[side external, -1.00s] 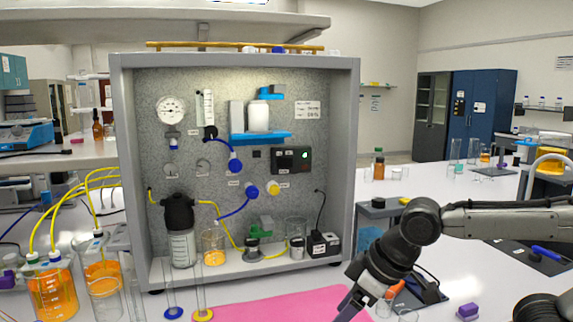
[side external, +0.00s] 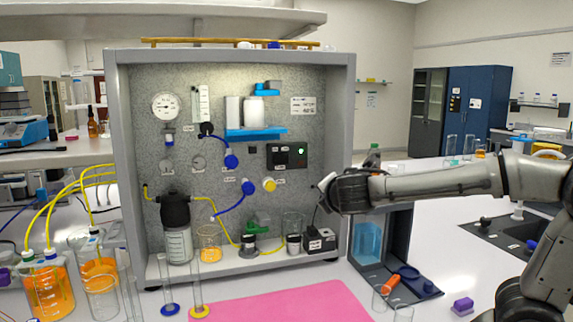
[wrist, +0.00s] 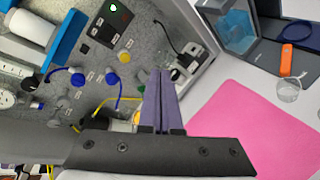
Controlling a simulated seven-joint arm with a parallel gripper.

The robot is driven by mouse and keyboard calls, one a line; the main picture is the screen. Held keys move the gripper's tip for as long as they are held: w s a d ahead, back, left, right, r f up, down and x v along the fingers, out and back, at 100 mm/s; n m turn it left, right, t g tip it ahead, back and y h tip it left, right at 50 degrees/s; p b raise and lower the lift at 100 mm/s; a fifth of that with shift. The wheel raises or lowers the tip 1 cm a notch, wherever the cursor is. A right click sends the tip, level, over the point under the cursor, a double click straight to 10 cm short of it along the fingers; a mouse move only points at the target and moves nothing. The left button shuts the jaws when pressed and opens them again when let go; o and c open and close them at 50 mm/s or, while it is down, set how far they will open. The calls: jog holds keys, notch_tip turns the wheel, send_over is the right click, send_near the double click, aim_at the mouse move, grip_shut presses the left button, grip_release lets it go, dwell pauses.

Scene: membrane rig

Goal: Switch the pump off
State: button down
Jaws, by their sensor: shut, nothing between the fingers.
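The black control box (side external: 287,156) with a lit green light is on the rig's back panel, right of centre. It also shows in the wrist view (wrist: 108,25), at the upper left. A small black box with a cord (side external: 320,240), possibly the pump, sits on the rig floor at the right; it is in the wrist view (wrist: 188,55) too. My gripper (wrist: 161,74) is shut and empty, its fingers pointing toward the panel. In the side view my wrist is at the rig's right wall, below and right of the control box; the fingertips are hard to make out there.
Blue (side external: 249,188) and yellow (side external: 269,185) valve knobs sit below the control box. The rig's right side wall (side external: 345,130) is close to my wrist. A pink mat (side external: 285,303) lies in front. Glass cylinders (side external: 198,295) stand at the front left.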

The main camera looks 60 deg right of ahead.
jog(key=w+d+r+n+t+h, duration=0.1)
jog(key=w+d+r+n+h, duration=0.15)
jog(key=w+r+n, duration=0.2)
jog(key=n+t, duration=0.2)
jog(key=n, duration=0.5)
send_near(286, 160)
jog(key=shift+m+h, duration=0.25)
jog(key=shift+h, duration=0.1)
jog(key=x, duration=0.7)
jog(key=shift+w+a+f, duration=0.15)
jog(key=shift+a+f, duration=0.05)
jog(key=shift+f, duration=0.1)
